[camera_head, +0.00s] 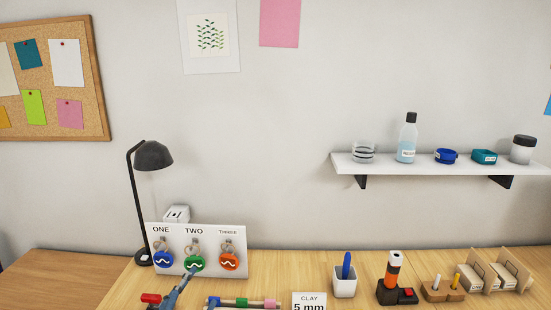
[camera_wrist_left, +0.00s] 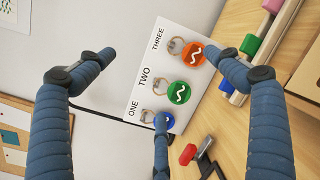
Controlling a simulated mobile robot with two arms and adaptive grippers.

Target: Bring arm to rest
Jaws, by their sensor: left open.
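My left gripper (camera_head: 184,283) shows low in the head view, one blue-grey finger reaching up in front of the board's lower edge. In the left wrist view its fingers (camera_wrist_left: 160,78) are spread wide with nothing between them. Beyond them is the white board (camera_head: 215,240) marked ONE, TWO and THREE. It bears a blue tag (camera_head: 163,260), a green tag (camera_head: 195,264) and an orange tag (camera_head: 229,262), each on a ring. One finger partly covers the blue tag in the wrist view. My right gripper is not in view.
A black lamp (camera_head: 153,156) stands behind the board's left end. A red-and-dark tool (camera_head: 150,298) lies near my gripper. A wall shelf (camera_head: 435,170) hangs right.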

